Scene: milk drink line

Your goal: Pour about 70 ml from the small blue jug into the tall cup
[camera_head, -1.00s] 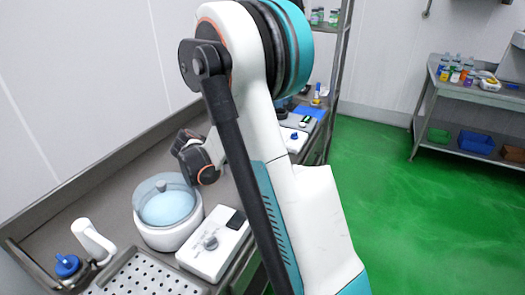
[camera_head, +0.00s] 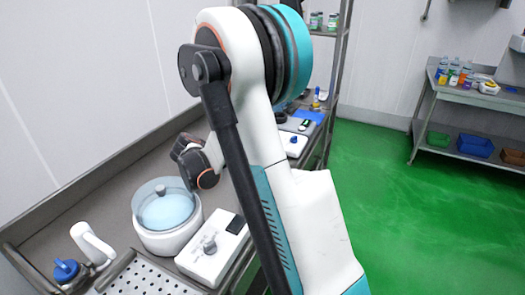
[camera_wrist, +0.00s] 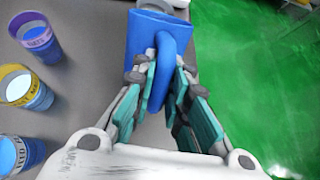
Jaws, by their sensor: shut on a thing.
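In the wrist view the small blue jug (camera_wrist: 143,34) is at the top middle, with its handle towards me. My gripper (camera_wrist: 163,75) is shut on the jug's handle. The jug's inside and contents are hidden. Three cups stand along the left of the wrist view: one with a purple band (camera_wrist: 48,53), one with a yellow band (camera_wrist: 42,100) and one with a white band (camera_wrist: 33,152). They are apart from the jug, and I cannot tell which is the tall cup.
In the head view a white round vessel with a clear lid (camera_head: 165,240) stands on the grey counter beside a white device with a knob (camera_head: 212,262). A perforated tray (camera_head: 150,280) lies in front. Green floor is open to the right; a shelf table (camera_head: 470,95) stands far right.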

